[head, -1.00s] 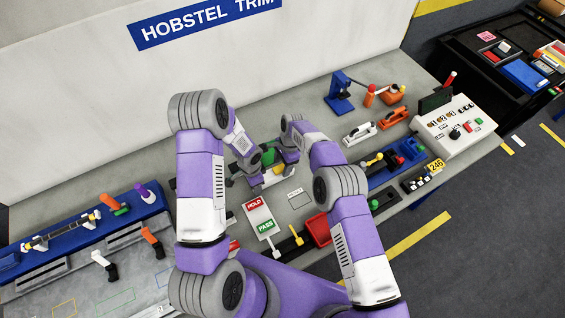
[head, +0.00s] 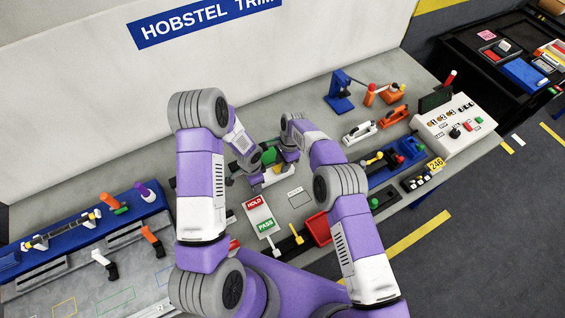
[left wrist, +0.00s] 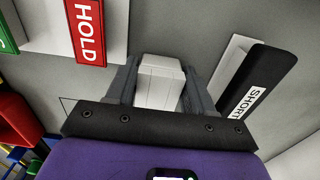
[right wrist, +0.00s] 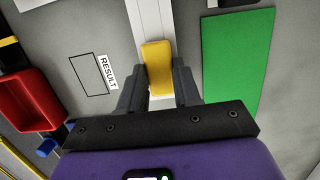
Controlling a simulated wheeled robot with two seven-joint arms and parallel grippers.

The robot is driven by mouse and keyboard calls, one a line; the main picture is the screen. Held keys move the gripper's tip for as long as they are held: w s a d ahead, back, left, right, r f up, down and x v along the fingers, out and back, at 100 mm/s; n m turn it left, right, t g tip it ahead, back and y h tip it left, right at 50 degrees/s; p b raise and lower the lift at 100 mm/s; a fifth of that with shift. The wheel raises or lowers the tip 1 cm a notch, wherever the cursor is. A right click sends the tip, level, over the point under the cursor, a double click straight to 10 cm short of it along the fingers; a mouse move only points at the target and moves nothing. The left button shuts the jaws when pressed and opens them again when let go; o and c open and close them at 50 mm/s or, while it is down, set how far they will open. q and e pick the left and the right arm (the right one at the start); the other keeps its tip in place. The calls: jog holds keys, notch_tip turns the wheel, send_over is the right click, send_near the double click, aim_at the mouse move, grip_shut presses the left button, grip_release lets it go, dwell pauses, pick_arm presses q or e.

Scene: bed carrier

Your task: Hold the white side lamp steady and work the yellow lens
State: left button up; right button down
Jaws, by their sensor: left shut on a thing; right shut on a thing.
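The white side lamp (left wrist: 160,82) is between the fingers of my left gripper (left wrist: 160,72) in the left wrist view, and that gripper is shut on it. The yellow lens (right wrist: 157,66) lies at the end of the white lamp body (right wrist: 150,18) in the right wrist view. My right gripper (right wrist: 158,80) is shut on the lens, with a finger on each side. In the head view my right gripper (head: 284,161) is close to my left one over the bench, and a little of the white lamp (head: 272,177) shows between them. The lens is mostly hidden there.
A green pad (right wrist: 238,60) lies beside the lamp. The HOLD/PASS board (head: 258,216) and a red bin (head: 318,229) are in front. A black SHORT block (left wrist: 260,85) lies near my left gripper. A bare RESULT outline (head: 295,197) is on the bench.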

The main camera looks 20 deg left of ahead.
jog(key=shift+r, duration=0.3)
jog(key=shift+r, duration=1.9)
pick_arm(q)
jog(key=o, duration=1.2)
jog(key=shift+o, duration=0.2)
jog(key=shift+r, duration=3.8)
